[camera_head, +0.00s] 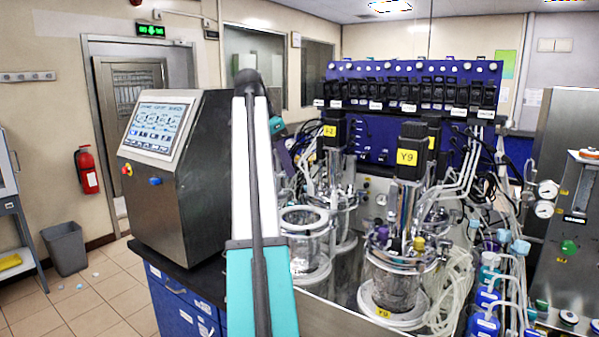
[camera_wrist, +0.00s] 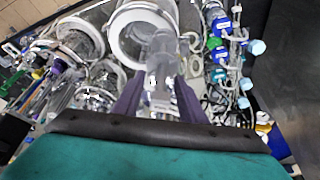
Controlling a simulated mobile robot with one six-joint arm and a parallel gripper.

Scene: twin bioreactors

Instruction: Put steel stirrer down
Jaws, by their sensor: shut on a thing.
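In the wrist view, my gripper (camera_wrist: 160,88) has its two dark purple fingers closed on the steel stirrer (camera_wrist: 160,62), a shiny, pale, upright-looking cylinder. It overlaps the near side of a white-ringed glass vessel (camera_wrist: 124,44) in that view; I cannot tell whether they touch. In the head view, a small teal and purple part of my gripper (camera_head: 284,152) shows just right of my arm. The stirrer cannot be made out clearly there. An open glass vessel with a white rim (camera_head: 304,217) stands below that part.
A lidded reactor labelled Y9 (camera_head: 398,290) with tubing stands to the right. Blue-capped bottles (camera_head: 484,322) line the bench's right side; others show in the wrist view (camera_wrist: 220,54). A control console (camera_head: 180,190) stands left. Little clear bench room shows between these.

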